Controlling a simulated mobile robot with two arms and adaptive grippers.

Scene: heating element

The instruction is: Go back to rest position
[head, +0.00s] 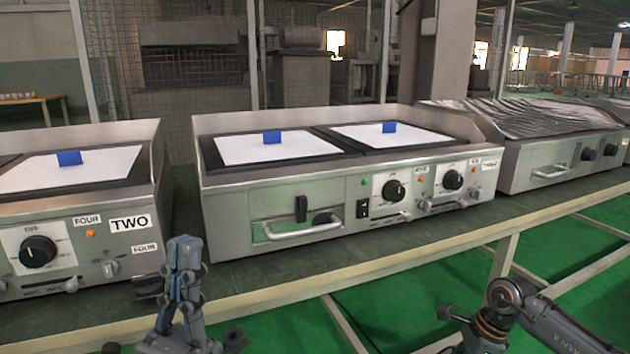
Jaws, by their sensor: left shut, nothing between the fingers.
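My left gripper (184,246) points up in front of the counter edge at the lower left. Its fingers are together and nothing shows between them. It is in front of the gap between the left heating unit (85,215) and the middle heating unit (228,220). I cannot tell whether it touches the counter. My right arm (505,300) shows at the lower right, with its orange-ringed joints below the counter edge. I do not see my right gripper.
The heating units stand on a long counter (400,237). White plates with blue blocks (272,137) lie on the middle and left units. A third unit (560,160) with a dark wrinkled cover is at the right. Green floor (390,305) shows below the counter frame.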

